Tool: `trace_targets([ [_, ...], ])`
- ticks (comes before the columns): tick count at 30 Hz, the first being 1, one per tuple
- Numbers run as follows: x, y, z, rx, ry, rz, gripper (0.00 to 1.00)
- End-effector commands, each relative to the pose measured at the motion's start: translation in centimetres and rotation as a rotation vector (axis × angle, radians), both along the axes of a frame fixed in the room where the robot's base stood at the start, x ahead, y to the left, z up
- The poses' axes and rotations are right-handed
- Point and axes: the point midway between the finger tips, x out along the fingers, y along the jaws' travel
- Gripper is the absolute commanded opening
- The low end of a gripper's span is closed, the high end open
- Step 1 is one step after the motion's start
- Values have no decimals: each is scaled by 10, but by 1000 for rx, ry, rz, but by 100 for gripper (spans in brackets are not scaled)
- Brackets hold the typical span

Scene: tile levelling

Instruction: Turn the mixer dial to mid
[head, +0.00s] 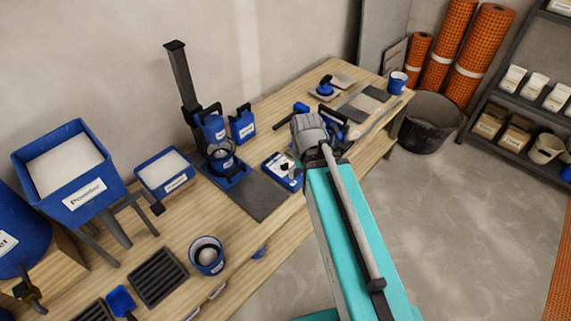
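The mixer (214,128) stands on the workbench, a blue and black body on a tall dark column, with a round container (222,157) under it. To its right on the bench is a small blue box with a pale top face and dark parts (280,172); it may be the control box, but I cannot make out a dial or its setting. My teal arm reaches in from the lower right, and its grey wrist is just right of this box. My gripper's fingers cannot be made out at the wrist, nor whether they touch anything.
A dark mat (258,196) lies in front of the mixer. A blue jug (243,124) stands beside it. A powder hopper (66,172) and a labelled blue bin (165,173) are at left. A blue cup (207,256) is near the front edge. The floor (470,220) at right is clear.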

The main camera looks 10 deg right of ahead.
Motion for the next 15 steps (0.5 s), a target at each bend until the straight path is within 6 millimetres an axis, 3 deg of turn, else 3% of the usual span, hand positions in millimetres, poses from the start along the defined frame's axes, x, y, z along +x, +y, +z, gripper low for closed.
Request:
trace_targets([
  [8,78,0,-41,0,0,23,89],
  [15,175,3,-87,1,0,63,89],
])
